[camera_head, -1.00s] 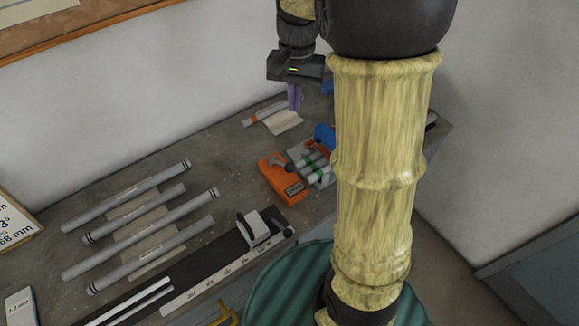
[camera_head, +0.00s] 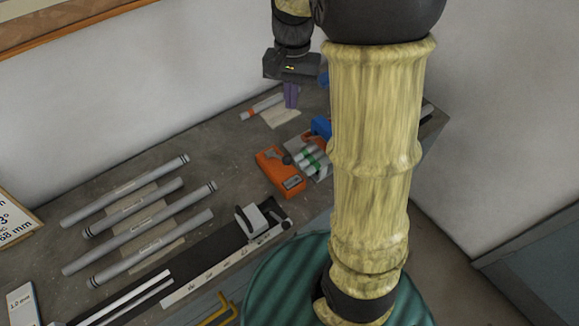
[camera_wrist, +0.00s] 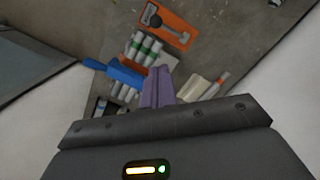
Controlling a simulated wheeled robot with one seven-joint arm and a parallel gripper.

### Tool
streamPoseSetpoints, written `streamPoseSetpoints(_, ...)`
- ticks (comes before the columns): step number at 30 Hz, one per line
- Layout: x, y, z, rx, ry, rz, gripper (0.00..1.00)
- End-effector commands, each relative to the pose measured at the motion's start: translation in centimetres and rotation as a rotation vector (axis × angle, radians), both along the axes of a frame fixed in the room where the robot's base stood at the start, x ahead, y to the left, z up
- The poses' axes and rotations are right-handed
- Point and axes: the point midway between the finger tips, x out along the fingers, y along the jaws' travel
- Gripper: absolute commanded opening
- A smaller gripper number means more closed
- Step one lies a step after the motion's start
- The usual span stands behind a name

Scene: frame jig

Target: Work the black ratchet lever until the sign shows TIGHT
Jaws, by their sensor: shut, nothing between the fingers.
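My gripper (camera_head: 291,104) hangs above the back of the bench, its purple fingers together with nothing between them. In the wrist view its fingertips (camera_wrist: 162,70) point toward the bench, between the grey tubes and a pale pad. An orange block (camera_head: 280,172) with a dark lever-like part lies on the bench; it also shows in the wrist view (camera_wrist: 168,26), apart from my fingers. I cannot tell whether the dark part (camera_wrist: 150,17) is the ratchet lever. No sign reading TIGHT is legible. My arm hides part of the bench's right end.
Short grey tubes with green bands (camera_head: 308,158) sit beside the orange block, near a blue tool (camera_head: 320,127). Several long grey tubes (camera_head: 125,191) lie at left. A black rail with a clamp (camera_head: 258,218) runs along the front. A wall stands close behind the bench.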

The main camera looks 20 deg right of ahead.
Motion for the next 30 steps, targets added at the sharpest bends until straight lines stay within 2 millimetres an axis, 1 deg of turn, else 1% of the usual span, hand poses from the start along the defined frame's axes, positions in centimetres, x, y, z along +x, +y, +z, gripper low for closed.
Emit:
streamPoseSetpoints(2,-0.5,0.3,-0.9,-0.001,0.009,-0.001,0.00)
streamPoseSetpoints(9,-2.7,1.3,-5.0,-0.001,0.007,0.000,0.00)
streamPoseSetpoints(12,-3.2,1.6,-6.0,0.002,0.003,0.001,0.00)
streamPoseSetpoints(15,-3.4,1.8,-6.4,0.002,0.001,0.002,0.00)
streamPoseSetpoints(25,-3.4,1.8,-6.7,0.002,0.000,0.002,0.00)
streamPoseSetpoints(30,-3.4,1.8,-7.9,0.002,0.000,0.002,0.00)
